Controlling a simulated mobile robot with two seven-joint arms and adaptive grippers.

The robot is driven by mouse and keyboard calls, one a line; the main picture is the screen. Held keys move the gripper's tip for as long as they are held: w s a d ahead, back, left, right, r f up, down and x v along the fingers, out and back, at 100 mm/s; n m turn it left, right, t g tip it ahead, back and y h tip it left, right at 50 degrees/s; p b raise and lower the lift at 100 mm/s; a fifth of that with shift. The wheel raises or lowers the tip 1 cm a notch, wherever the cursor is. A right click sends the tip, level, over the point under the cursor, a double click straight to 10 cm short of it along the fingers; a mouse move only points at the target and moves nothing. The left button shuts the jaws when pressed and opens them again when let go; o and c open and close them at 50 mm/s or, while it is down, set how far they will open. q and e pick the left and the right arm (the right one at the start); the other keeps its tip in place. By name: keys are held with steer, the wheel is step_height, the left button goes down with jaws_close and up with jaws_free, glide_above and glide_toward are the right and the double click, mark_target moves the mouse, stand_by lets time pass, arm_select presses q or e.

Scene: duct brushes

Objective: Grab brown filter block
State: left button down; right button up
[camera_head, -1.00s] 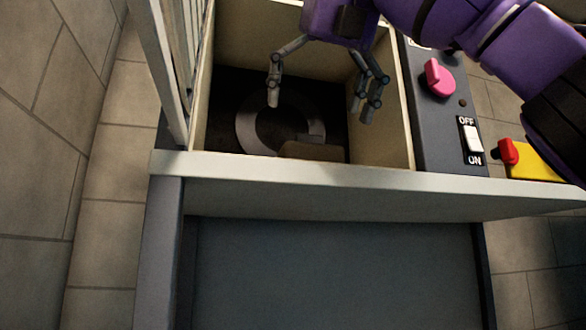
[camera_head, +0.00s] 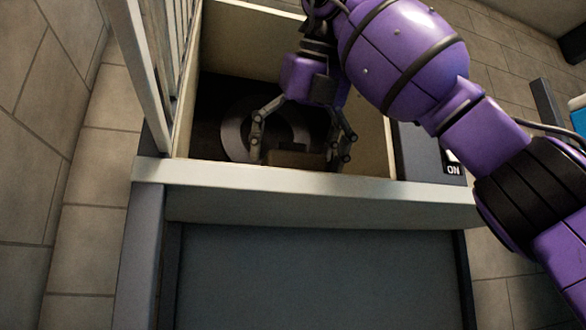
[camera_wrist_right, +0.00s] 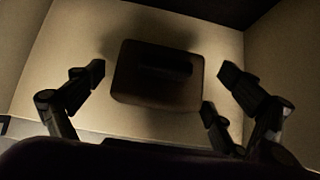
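The brown filter block (camera_head: 296,159) lies inside the open box, close to its front wall. Its lower part is hidden by the front rim in the head view. In the right wrist view the block (camera_wrist_right: 155,90) is a dark brown rounded slab with a darker raised bar on it. My right gripper (camera_head: 299,152) reaches down into the box with its fingers spread on either side of the block. In the wrist view the right gripper (camera_wrist_right: 165,95) is open, with gaps between the fingers and the block. My left gripper is not in view.
The box's pale front rim (camera_head: 290,181) runs just in front of the block. A grey ring (camera_head: 233,135) lies on the dark floor behind it. A slatted panel (camera_head: 176,50) stands at the left, and a switch panel (camera_head: 425,155) is at the right, partly covered by my arm.

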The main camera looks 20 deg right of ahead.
steer(key=c, duration=0.8)
